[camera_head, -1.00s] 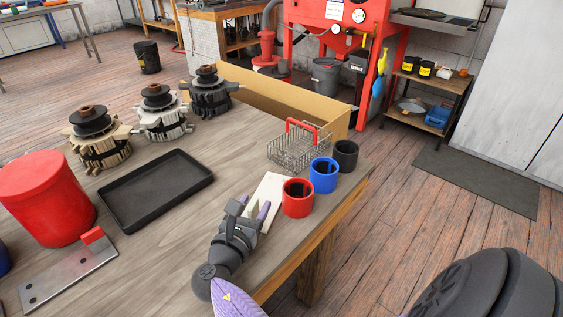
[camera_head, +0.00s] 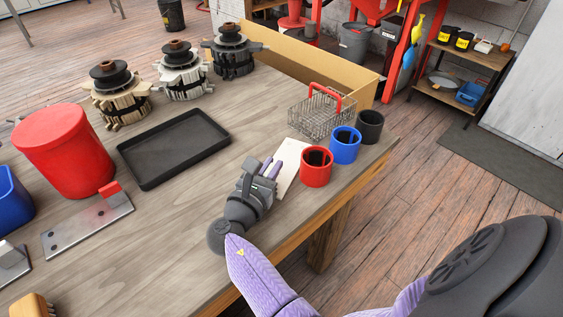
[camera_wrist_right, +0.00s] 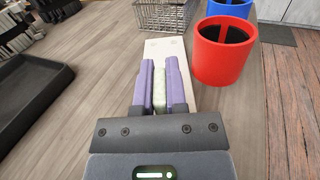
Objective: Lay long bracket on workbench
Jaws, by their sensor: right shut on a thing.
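The long bracket, a pale cream plate with small holes (camera_head: 291,163), is at the bench's right side beside the red cup. It also shows in the wrist view (camera_wrist_right: 168,50), reaching out past the fingertips. My right gripper (camera_head: 270,169) is over its near end. In the wrist view its two purple fingers (camera_wrist_right: 160,78) are shut on a narrow pale green piece, which looks like an upright tab of the bracket. The bracket looks flat and close to the wooden workbench (camera_head: 190,215); I cannot tell whether it touches. My left gripper is out of view.
Red (camera_head: 316,167), blue (camera_head: 345,146) and black (camera_head: 369,127) cups line the right edge. A black tray (camera_head: 174,148), red canister (camera_head: 64,150) and metal plate with red tab (camera_head: 86,226) are left. Bench between tray and gripper is clear.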

